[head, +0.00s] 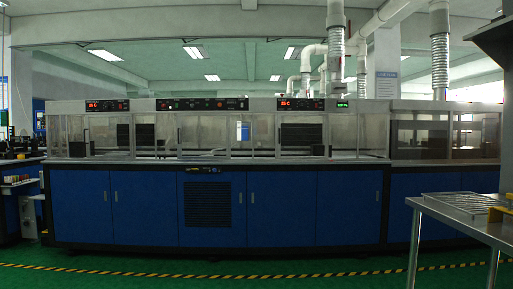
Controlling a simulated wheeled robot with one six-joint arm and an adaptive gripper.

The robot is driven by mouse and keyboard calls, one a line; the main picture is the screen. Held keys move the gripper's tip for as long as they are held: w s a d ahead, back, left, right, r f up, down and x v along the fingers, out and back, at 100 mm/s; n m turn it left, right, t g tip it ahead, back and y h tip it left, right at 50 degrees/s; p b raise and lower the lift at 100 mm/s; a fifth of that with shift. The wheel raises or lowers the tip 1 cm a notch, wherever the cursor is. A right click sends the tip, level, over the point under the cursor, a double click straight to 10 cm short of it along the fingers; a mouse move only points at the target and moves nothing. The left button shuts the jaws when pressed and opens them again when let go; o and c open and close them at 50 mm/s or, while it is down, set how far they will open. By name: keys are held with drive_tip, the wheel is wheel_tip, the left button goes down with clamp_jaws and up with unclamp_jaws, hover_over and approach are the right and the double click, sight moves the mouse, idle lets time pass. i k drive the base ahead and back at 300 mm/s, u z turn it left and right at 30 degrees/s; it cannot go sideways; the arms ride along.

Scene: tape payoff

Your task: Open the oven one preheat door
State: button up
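A long oven line (280,205) with blue lower cabinet doors and a row of clear upper doors stands across the head view. A clear upper section with a dark block behind it (145,134) is at the left, below a red-lit display (107,105). A similar section with a dark block (302,134) is right of centre. The clear doors look shut. No label tells which one is the oven one preheat door. My gripper is not in view.
A metal table (455,215) with a wire rack (465,203) stands close at the right. Yellow-black floor tape (230,275) runs along the front of the oven line. The green floor there is clear. Shelves with small items (18,185) are at the far left.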

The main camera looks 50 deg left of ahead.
sight(88, 142)
drive_tip(key=u, duration=2.75)
drive_tip(key=i, duration=6.7)
